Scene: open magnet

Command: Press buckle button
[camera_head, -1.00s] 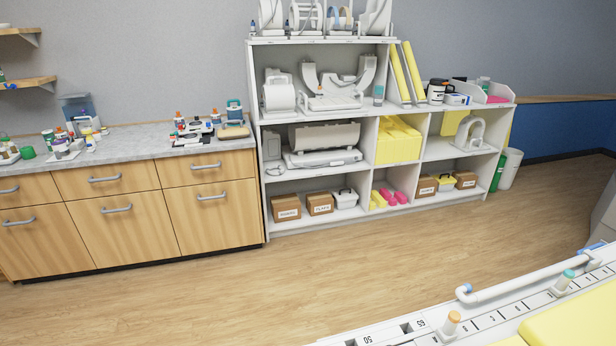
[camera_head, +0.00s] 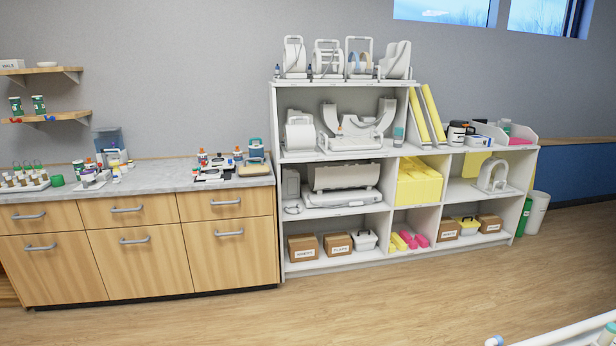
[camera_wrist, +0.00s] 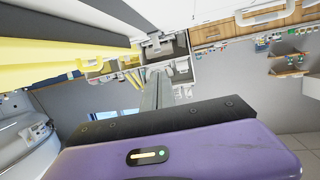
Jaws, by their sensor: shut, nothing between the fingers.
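I cannot make out a buckle or its button in either view. My gripper (camera_wrist: 157,88) shows in the wrist view as narrow grey fingers, shut with nothing between them, beyond a black bar and my purple wrist housing. The fingers point toward the shelving, apart from anything I can see them touch. A long yellow pad (camera_wrist: 62,55) with a pale edge runs along the upper left of the wrist view, beside the fingers. My gripper is not in the head view.
A white shelf unit (camera_head: 331,266) holds coils, boxes and yellow pads. A wooden cabinet (camera_head: 156,268) with a cluttered grey countertop stands to its left. A white rail (camera_head: 560,334) shows at the lower right. The wooden floor (camera_head: 400,300) in front is clear.

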